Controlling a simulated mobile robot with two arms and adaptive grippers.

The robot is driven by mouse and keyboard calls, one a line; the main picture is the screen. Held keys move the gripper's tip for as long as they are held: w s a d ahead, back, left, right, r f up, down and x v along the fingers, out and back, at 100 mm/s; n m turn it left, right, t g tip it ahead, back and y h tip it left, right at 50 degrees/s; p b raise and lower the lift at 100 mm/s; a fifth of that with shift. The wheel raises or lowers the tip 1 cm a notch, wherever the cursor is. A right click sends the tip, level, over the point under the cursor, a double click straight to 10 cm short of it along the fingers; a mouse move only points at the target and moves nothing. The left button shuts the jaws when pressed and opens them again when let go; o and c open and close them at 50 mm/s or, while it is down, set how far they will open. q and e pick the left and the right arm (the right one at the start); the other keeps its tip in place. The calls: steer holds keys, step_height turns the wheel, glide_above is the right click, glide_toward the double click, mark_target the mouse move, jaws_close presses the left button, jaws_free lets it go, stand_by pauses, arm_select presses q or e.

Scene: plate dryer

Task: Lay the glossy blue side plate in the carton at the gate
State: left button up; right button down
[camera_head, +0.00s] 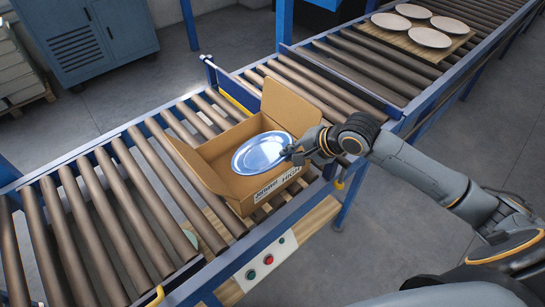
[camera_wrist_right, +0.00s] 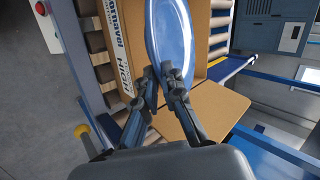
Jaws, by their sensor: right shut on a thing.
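The glossy blue side plate (camera_head: 262,152) is over the open carton (camera_head: 211,183) on the roller conveyor. My right gripper (camera_head: 294,154) is shut on the plate's right rim. In the right wrist view the blue plate (camera_wrist_right: 170,35) extends away from the fingertips of my right gripper (camera_wrist_right: 162,72), over the cardboard of the carton (camera_wrist_right: 207,100). I cannot tell whether the plate touches the carton's bottom. The carton's flaps stand open and printed text shows on its near side. My left gripper is not in view.
A blue and yellow gate (camera_head: 232,90) stands just behind the carton. Several pale plates (camera_head: 429,37) lie on a board farther up the conveyor. A button panel (camera_head: 268,260) is on the near rail. The rollers (camera_head: 95,215) left of the carton are mostly clear.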

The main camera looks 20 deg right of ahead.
mark_target(275, 152)
steer(key=w+f, duration=0.3)
steer(key=w+a+f+p, duration=0.1)
steer(key=w+f, duration=0.2)
steer(key=w, duration=0.1)
steer(key=shift+a+f, duration=0.2)
steer(key=shift+f, duration=1.65)
steer(key=c, duration=1.8)
jaws_free()
steer(key=shift+f, duration=0.15)
steer(key=shift+o, duration=0.2)
steer(key=shift+s, duration=0.1)
steer(key=b+v, duration=0.1)
steer(key=v, duration=1.1)
